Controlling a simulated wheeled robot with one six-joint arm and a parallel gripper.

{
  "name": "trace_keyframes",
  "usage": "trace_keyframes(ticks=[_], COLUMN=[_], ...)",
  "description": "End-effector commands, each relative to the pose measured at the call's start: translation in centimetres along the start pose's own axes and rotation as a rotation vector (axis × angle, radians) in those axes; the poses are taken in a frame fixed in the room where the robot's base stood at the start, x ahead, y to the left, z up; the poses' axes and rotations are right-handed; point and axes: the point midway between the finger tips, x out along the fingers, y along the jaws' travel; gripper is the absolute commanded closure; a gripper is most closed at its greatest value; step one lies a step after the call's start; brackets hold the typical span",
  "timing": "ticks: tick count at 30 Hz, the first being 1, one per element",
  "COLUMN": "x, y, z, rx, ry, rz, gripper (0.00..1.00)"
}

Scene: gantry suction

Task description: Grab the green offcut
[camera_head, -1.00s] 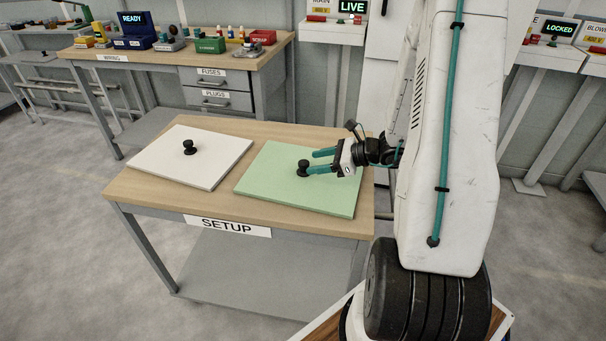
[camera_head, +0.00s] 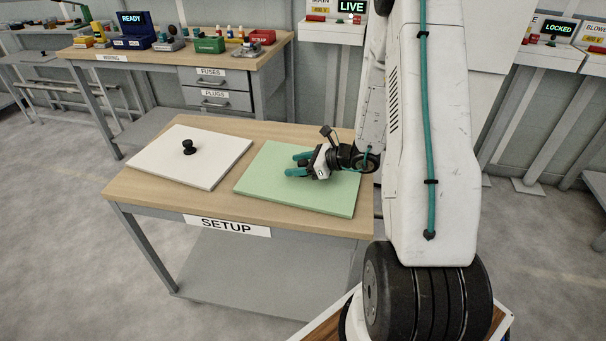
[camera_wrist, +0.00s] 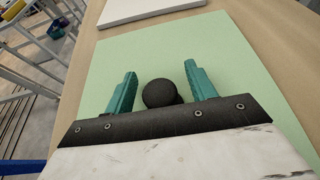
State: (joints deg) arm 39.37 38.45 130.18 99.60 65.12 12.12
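The green offcut (camera_head: 330,193) is a flat pale green board with a black knob, lying on the SETUP table. My gripper (camera_head: 292,164) is low over the board, pointing left. In the wrist view the black knob (camera_wrist: 160,93) lies between the two teal fingers of my gripper (camera_wrist: 157,88), with a gap on each side. The fingers are open. In the head view the gripper hides the knob.
A white board (camera_head: 215,160) with its own black knob (camera_head: 188,147) lies on the table (camera_head: 150,199), left of the green one, with a narrow gap between. A WIRING bench (camera_head: 150,58) with drawers and small bins stands behind.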

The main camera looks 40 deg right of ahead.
Motion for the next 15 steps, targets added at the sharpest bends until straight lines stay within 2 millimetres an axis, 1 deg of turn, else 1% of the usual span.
trace_keyframes(ticks=[1,2,3,6,15], x=[-0.01,-0.01,-0.02,-0.02,-0.06], y=[0.01,0.01,0.01,0.02,-0.02], z=[0.0,0.0,0.0,0.0,0.09], rx=[0.0,0.0,0.0,0.0,-0.001], ry=[0.0,0.0,0.0,0.0,-0.002], rz=[0.0,0.0,0.0,0.0,0.0], gripper=[0.55,0.64,0.75,1.0,1.0])
